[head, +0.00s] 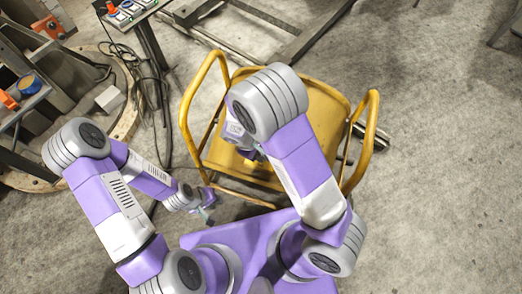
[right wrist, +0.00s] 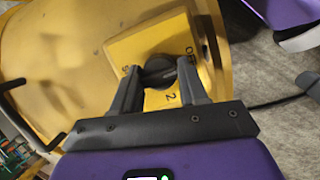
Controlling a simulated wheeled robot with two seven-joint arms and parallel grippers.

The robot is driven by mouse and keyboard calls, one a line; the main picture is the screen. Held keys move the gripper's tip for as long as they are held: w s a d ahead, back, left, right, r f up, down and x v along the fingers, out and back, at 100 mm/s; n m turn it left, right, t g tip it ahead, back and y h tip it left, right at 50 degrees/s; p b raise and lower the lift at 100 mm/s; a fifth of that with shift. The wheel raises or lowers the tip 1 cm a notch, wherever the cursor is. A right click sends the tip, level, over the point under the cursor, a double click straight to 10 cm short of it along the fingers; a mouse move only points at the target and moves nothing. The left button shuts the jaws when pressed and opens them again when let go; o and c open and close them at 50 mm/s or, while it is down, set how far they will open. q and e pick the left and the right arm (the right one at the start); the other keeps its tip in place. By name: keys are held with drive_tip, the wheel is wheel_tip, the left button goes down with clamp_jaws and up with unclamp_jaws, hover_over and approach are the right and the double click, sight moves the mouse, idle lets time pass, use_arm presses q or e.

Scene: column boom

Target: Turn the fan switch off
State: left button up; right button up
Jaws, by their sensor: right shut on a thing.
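The fan switch is a black rotary knob (right wrist: 160,77) on a raised yellow switch box (right wrist: 135,45) in the right wrist view. The print "OFF" is beside the knob at the upper right and a "2" is below it. My right gripper (right wrist: 159,68) has a finger on each side of the knob and is shut on it. The yellow fan (head: 318,112) with tube handles stands before me in the head view; my right arm hides the switch there. My left gripper (head: 206,208) is low beside the fan's left front, away from the switch; its jaws are too small to judge.
A black handle (right wrist: 14,88) sticks out at the left of the yellow body in the right wrist view. In the head view, dark cables (head: 150,80) and a round wooden base (head: 122,122) are at the left. Bare concrete floor lies to the right.

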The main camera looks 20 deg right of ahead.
drive_tip(key=shift+d, duration=0.1)
idle(0.4)
drive_tip(key=o, duration=1)
drive_tip(key=p+v, duration=0.2)
drive_tip(key=v, duration=0.5)
drive_tip(key=shift+r, duration=0.3)
